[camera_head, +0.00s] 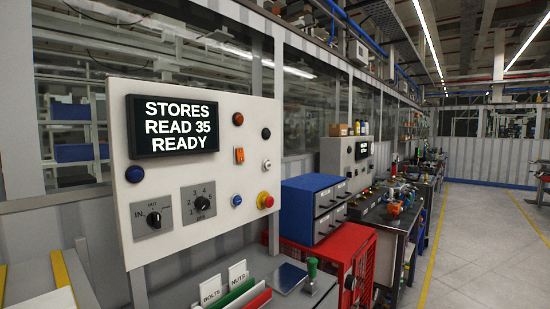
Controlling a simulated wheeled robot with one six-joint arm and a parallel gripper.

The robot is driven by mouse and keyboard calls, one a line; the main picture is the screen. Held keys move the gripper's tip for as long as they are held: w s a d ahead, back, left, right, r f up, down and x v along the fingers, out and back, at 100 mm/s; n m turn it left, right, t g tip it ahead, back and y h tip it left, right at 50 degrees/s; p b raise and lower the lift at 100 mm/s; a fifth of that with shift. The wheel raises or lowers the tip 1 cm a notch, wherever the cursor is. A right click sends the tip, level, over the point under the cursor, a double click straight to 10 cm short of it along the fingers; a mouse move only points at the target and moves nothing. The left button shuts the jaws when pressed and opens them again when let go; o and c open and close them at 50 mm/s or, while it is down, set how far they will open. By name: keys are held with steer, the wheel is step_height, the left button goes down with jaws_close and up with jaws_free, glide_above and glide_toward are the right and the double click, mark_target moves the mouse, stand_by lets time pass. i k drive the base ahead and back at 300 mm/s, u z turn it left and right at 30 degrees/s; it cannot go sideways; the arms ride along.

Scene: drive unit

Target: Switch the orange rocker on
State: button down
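The orange rocker (239,155) is a small upright rectangular switch on the white control panel (120,215) in the head view. It sits right of the black display (173,126), which reads "STORES READ 35 READY". Which side of the rocker is pressed in is too small to tell. An orange-red round button or lamp (238,119) is just above it, and a white one (267,164) is to its right. My gripper does not show in this view.
The panel also holds a black button (266,133), blue buttons (135,174), two rotary knobs (154,219) and a red mushroom button on yellow (265,200). A green-handled lever (312,267) stands below. Blue drawers (312,208) are to the right; the aisle floor (490,240) is clear.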

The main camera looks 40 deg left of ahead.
mark_target(239, 156)
steer(key=u, duration=0.35)
steer(key=i, duration=1.15)
steer(key=u, duration=1.6)
steer(key=i, duration=0.85)
steer(key=u, duration=0.75)
